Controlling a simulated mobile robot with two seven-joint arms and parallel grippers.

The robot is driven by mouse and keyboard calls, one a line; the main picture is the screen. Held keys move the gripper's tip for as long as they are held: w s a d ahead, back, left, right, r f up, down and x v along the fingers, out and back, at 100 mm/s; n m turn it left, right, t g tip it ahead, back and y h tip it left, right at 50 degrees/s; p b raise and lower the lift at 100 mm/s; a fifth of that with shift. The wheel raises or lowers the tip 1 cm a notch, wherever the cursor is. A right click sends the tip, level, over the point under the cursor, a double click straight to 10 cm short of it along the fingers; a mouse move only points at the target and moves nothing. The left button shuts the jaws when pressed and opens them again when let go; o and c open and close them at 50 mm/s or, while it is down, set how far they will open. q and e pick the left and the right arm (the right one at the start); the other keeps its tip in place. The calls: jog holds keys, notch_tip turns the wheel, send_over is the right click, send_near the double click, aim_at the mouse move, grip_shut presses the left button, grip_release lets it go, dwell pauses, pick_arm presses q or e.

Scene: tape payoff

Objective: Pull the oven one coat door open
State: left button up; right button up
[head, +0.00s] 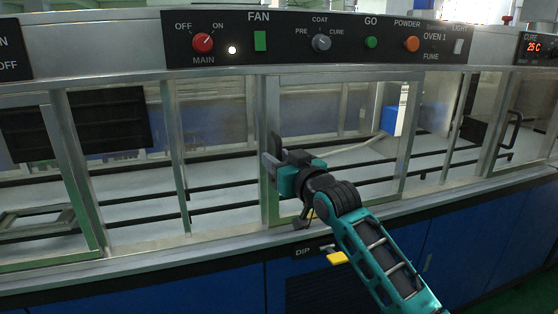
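The oven one panel (440,38) carries a knob marked PRE, COAT and CURE. Below it is a metal-framed glass door (404,135), which I take to be the coat door; no label on the door itself shows. My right arm comes in from the lower right. My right gripper (269,157) is at this door's left upright, about mid-height. Its fingers overlap the upright, and a handle there, if any, is hidden behind the gripper. I cannot tell whether the fingers are apart or closed on something. My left gripper is not in view.
A red main switch (203,43), a green GO button (371,42) and an orange powder button (411,43) sit on the panel. Another door with a black handle (513,132) is at the right. Blue cabinet fronts (480,235) and a yellow tab (338,258) lie below the ledge.

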grip_shut()
dwell(0.5)
